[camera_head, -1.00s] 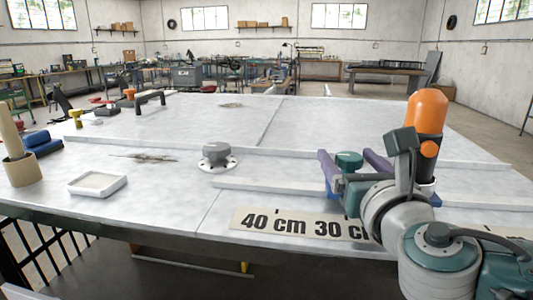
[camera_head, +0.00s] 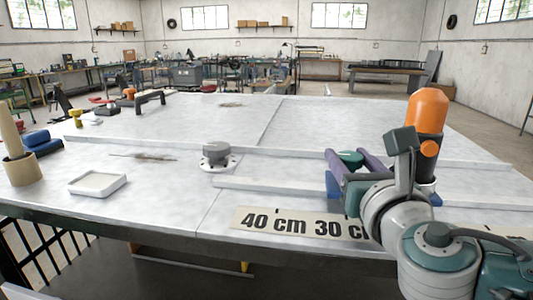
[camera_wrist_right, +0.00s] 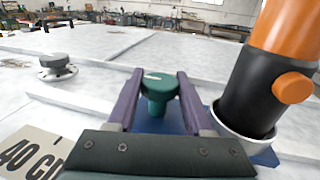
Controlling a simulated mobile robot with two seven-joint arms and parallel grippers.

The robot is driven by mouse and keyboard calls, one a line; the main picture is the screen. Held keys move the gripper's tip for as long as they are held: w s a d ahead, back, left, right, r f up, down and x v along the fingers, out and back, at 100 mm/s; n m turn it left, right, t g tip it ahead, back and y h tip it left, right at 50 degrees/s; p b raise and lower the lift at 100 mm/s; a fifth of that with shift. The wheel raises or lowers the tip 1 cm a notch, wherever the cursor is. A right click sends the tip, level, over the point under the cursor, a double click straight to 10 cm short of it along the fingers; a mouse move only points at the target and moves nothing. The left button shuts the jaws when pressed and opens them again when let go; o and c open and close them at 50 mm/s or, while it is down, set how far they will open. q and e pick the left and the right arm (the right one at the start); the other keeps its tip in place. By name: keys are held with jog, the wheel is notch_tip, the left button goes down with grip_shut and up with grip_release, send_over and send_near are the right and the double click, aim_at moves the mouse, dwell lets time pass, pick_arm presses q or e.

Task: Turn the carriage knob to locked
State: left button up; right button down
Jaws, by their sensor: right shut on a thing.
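A green knob (camera_head: 350,158) with a pale mark on top stands on a blue carriage (camera_head: 332,187) on the table's right half. The knob also shows in the right wrist view (camera_wrist_right: 158,84), with the blue base (camera_wrist_right: 160,122) under it. My right gripper (camera_head: 347,153) has its two purple fingers on either side of the knob and is shut on it. Its dark palm hides part of the carriage in the wrist view. My left gripper is not in view.
An orange and black cylinder (camera_head: 427,115) stands upright close beside the knob on the right. A grey knob on a round flange (camera_head: 217,155) is to the left. A low rail (camera_head: 270,186) runs along the table. A white tray (camera_head: 97,184) sits front left.

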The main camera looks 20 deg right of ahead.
jog(key=shift+h, duration=0.3)
jog(key=shift+a+m+g+h, duration=0.1)
jog(key=shift+m+g+h, duration=0.3)
jog(key=shift+m+h, duration=0.35)
jog(key=shift+m+g+h, duration=0.6)
jog(key=shift+m+h, duration=0.15)
jog(key=shift+h, duration=0.3)
jog(key=m+g+h+b, duration=0.1)
jog(key=m+g+h, duration=0.1)
jog(key=g+h, duration=0.1)
jog(key=shift+w+f+m+b, duration=0.1)
jog(key=shift+f+m+b, duration=0.05)
jog(key=shift+m+b, duration=0.25)
jog(key=m+g+h+b, duration=0.2)
jog(key=m+g+b, duration=0.1)
jog(key=b, duration=0.3)
jog(key=m+g+h+b, duration=0.2)
jog(key=m+g+b, duration=0.1)
jog(key=g+b, duration=0.3)
jog(key=shift+m+h+b, duration=0.4)
jog(key=shift+b, duration=0.1)
jog(key=shift+r+m+g+b, duration=0.2)
jog(key=shift+m+g+b, duration=0.3)
jog(key=shift+g+b, duration=0.7)
jog(key=shift+c, duration=1.5)
grip_release()
